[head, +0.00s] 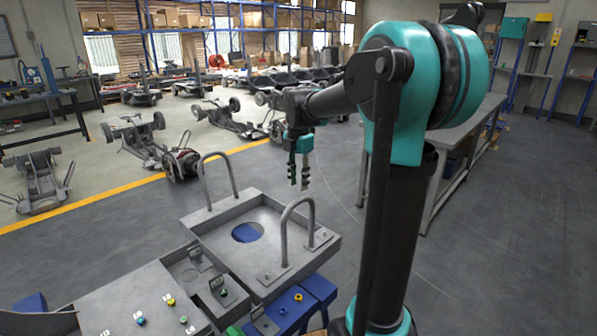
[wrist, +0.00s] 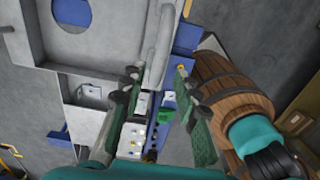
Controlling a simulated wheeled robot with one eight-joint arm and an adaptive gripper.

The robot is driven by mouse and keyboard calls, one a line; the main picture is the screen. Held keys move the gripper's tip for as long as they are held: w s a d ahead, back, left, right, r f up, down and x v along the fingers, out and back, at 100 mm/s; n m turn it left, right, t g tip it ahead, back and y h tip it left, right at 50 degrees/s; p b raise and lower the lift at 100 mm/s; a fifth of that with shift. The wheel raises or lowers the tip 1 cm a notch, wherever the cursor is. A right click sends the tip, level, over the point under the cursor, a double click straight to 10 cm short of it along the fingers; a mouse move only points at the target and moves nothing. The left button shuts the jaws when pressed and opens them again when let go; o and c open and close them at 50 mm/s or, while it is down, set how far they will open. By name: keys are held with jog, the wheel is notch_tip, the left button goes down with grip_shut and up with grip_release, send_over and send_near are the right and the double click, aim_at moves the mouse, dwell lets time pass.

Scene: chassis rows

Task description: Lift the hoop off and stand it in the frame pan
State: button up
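A grey bent-tube hoop (head: 285,230) stands upright at the right side of a shallow grey tray-like pan (head: 205,238) with a round hole. A second similar hoop (head: 204,182) stands at its far left side. I cannot tell which hoop the task means, or whether this tray is the frame pan. My gripper (head: 298,187) points down just above the right hoop in the head view. In the wrist view my gripper (wrist: 157,80) has its green fingers apart, with the hoop's tube (wrist: 160,40) showing between and beyond them. It holds nothing that I can see.
A grey panel (head: 115,305) with small coloured knobs lies at the front left. A wooden barrel (wrist: 240,90) stands near my base. A workbench (head: 450,165) is behind my arm. Open floor (head: 345,180) lies beyond the tray.

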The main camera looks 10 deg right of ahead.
aim_at(299, 199)
jog(key=shift+f, duration=3.5)
grip_shut()
jog(key=shift+r, duration=0.1)
jog(key=shift+r, duration=2.8)
